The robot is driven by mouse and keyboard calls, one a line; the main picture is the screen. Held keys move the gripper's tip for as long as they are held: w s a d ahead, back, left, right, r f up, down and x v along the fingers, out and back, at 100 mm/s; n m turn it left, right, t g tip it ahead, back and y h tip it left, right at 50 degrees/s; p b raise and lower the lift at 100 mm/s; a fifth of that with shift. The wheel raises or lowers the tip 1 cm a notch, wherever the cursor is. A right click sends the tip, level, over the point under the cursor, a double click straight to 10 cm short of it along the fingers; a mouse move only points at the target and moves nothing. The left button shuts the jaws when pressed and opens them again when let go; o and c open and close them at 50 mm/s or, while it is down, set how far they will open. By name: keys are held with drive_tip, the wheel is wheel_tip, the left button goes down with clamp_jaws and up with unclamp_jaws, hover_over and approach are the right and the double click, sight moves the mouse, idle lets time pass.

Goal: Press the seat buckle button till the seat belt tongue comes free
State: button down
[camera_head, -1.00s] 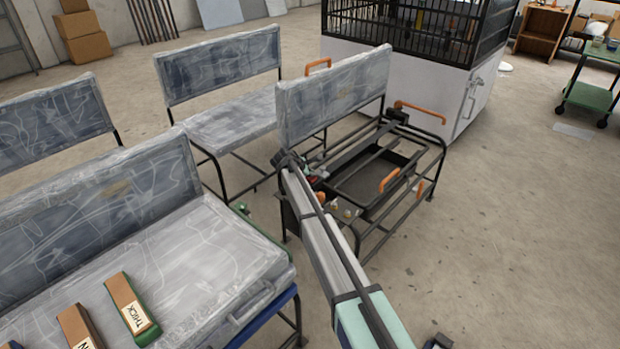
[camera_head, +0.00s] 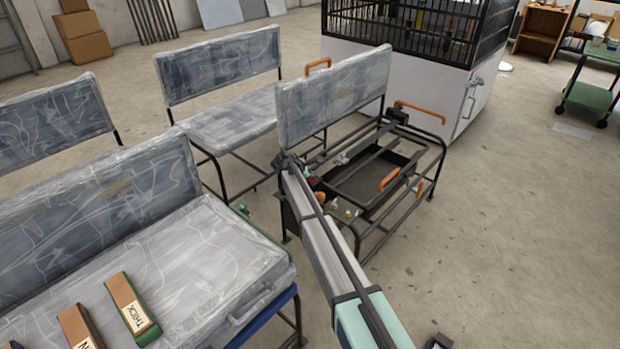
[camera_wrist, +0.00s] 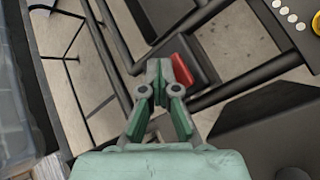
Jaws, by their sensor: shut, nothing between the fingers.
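The buckle (camera_wrist: 200,62) is a dark block with a red button (camera_wrist: 182,70) on its near-left side in the wrist view. My gripper (camera_wrist: 167,66) has green fingers and is shut and empty. Its tips overlap the left edge of the red button in this view; I cannot tell whether they touch it or how far it is pushed in. I cannot make out a belt tongue in the wrist view. In the head view the buckle area is small and partly hidden by my arm. A small pale grey piece (camera_head: 345,156) shows on the seat frame; I cannot tell whether it is the tongue.
The black seat frame (camera_head: 420,178) has bars, orange handles (camera_head: 421,110) and a dark tray around the buckle. A plastic-wrapped backrest (camera_head: 332,95) stands behind it. A wrapped bench (camera_head: 165,275) is at the left. Open floor lies to the right.

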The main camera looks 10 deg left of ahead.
drive_tip(key=shift+f, duration=0.4)
idle(0.4)
drive_tip(key=shift+r+p, duration=0.8)
drive_tip(key=shift+r, duration=0.4)
drive_tip(key=shift+r+p, duration=1.9)
drive_tip(key=shift+r, duration=1.05)
